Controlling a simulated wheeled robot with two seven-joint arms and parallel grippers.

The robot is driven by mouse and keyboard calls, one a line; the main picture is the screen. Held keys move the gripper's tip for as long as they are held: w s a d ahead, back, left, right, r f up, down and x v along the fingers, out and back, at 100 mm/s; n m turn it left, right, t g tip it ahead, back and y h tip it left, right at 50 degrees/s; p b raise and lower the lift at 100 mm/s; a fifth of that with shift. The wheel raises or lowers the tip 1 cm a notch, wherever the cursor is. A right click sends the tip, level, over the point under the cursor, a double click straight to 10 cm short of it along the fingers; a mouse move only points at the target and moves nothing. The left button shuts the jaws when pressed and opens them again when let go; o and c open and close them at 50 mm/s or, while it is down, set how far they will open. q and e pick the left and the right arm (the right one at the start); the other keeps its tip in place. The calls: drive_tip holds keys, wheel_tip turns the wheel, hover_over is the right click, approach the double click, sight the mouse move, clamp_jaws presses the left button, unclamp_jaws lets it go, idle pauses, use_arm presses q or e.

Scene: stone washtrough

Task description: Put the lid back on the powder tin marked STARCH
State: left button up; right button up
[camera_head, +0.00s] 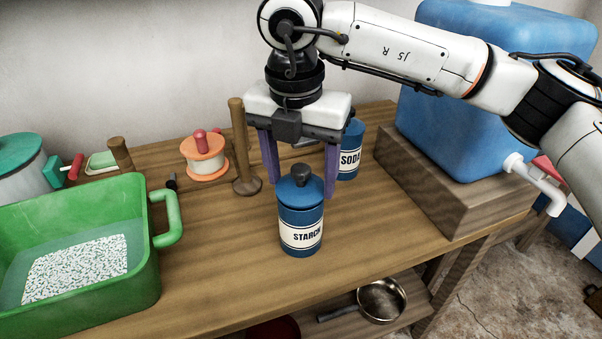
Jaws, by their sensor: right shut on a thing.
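The blue tin marked STARCH (301,236) stands upright on the wooden bench. Its blue lid (296,194) with a dark knob is at the top of the tin, in line with it. I cannot tell whether the lid is fully seated. My right gripper (301,188) points down from above, its two purple fingers on either side of the lid, shut on it. The tin's label faces me. My left gripper is not in view.
A blue SODA tin (350,160) stands just behind, right of the gripper. A wooden peg stand (246,184) and an orange-rimmed spool (204,160) are to the left. A green basin (152,268) fills the left front. A blue water tank (455,115) stands at right.

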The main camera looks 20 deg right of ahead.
drive_tip(key=o, duration=1.6)
drive_tip(key=shift+c, duration=0.2)
drive_tip(key=shift+r, duration=0.1)
drive_tip(key=shift+r+p, duration=2)
drive_tip(key=shift+r, duration=1.45)
clamp_jaws()
